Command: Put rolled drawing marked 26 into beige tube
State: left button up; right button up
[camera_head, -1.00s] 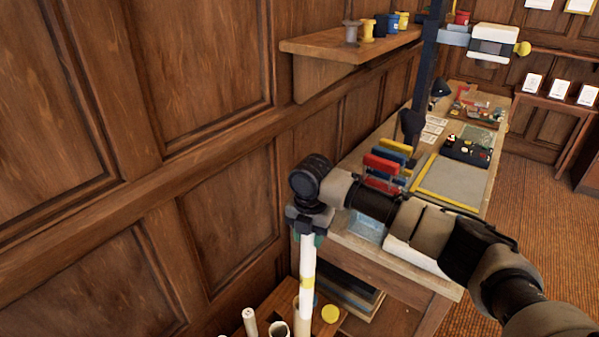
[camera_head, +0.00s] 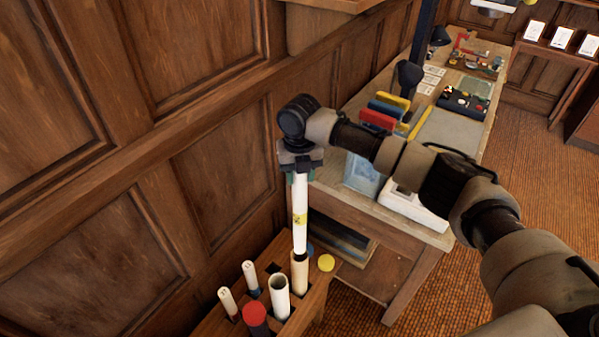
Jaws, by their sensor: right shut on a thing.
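My right gripper (camera_head: 301,172) is shut on the top of a white rolled drawing (camera_head: 300,192) with a yellow band. The roll hangs upright; a dark mark shows on its band, too small to read. Directly below is the beige tube (camera_head: 299,276), upright in the wooden rack. The roll's lower end meets the tube's mouth in the picture; I cannot tell whether it is inside or just above. My left gripper is not in view.
The rack (camera_head: 311,304) also holds a wider open whitish tube (camera_head: 279,298), a red-capped tube (camera_head: 255,317) and two slim marked rolls (camera_head: 228,301). A yellow disc (camera_head: 326,263) lies at its right. The workbench (camera_head: 330,200) stands right; the panelled wall is close left.

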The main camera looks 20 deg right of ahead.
aim_at(299, 193)
jog(key=shift+f+b, duration=0.65)
jog(key=shift+f, duration=0.25)
jog(key=shift+f+b, duration=1.55)
jog(key=shift+f, duration=2.05)
jog(key=shift+f+b, duration=2.4)
jog(key=shift+f, duration=1.85)
jog(key=o, duration=1.2)
jog(key=shift+r, duration=0.15)
notch_tip(299, 193, up, 11)
jog(key=shift+f+b, duration=0.2)
jog(key=shift+b, duration=0.5)
